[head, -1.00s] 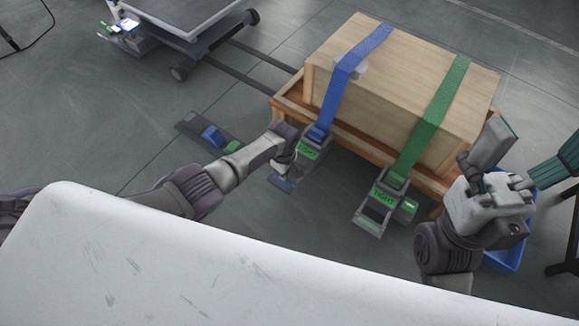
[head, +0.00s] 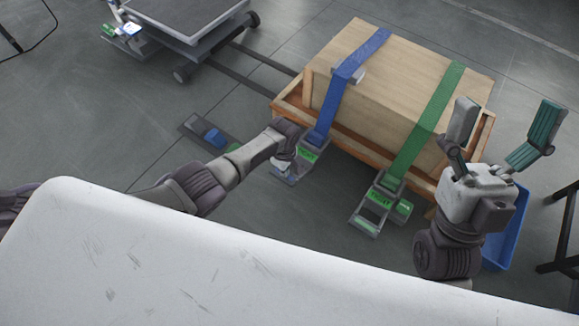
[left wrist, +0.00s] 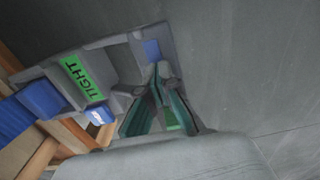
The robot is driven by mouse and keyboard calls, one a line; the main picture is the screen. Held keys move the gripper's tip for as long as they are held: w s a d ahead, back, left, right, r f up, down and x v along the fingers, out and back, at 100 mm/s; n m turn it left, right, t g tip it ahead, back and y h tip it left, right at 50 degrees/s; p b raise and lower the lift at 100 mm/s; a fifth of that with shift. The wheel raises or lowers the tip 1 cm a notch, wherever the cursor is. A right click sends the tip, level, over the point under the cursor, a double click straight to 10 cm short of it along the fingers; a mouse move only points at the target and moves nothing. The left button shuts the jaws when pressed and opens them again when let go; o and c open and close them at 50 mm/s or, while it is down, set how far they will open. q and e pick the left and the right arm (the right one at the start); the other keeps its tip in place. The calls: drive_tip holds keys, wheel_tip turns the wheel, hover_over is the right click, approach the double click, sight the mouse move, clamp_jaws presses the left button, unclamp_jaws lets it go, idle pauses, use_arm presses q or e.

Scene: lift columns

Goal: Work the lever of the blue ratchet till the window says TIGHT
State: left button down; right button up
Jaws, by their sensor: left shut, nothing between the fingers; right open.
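The blue ratchet (head: 308,154) sits at the foot of the blue strap (head: 342,92), in front of the wooden crate. In the left wrist view its green window (left wrist: 83,78) reads TIGHT, and its grey lever frame carries a blue patch (left wrist: 152,50). My left gripper (left wrist: 160,72) is shut and empty, its fingertips right by the lever end; I cannot tell whether they touch. In the head view my left wrist partly covers the lever. My right gripper (head: 510,118) is open and empty, to the right of the crate's front corner.
A green ratchet (head: 378,200) with a green window hangs on the green strap (head: 430,120). The wooden crate (head: 375,110) rests on a wooden pallet (head: 365,146). A blue bin (head: 508,235) stands behind my right gripper. A cart (head: 190,20) stands at upper left.

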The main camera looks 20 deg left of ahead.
use_arm(q)
drive_tip(key=shift+r+p, duration=0.55)
drive_tip(key=shift+r, duration=0.05)
drive_tip(key=shift+r+p, duration=0.3)
drive_tip(key=shift+p, duration=0.05)
use_arm(e)
drive_tip(key=w+f+g+h, duration=0.1)
drive_tip(key=w+f+g, duration=0.2)
drive_tip(key=w+g, duration=0.1)
drive_tip(key=shift+w+a+f+h, duration=0.3)
drive_tip(key=shift+w+a, duration=0.15)
drive_tip(key=shift+w, duration=0.4)
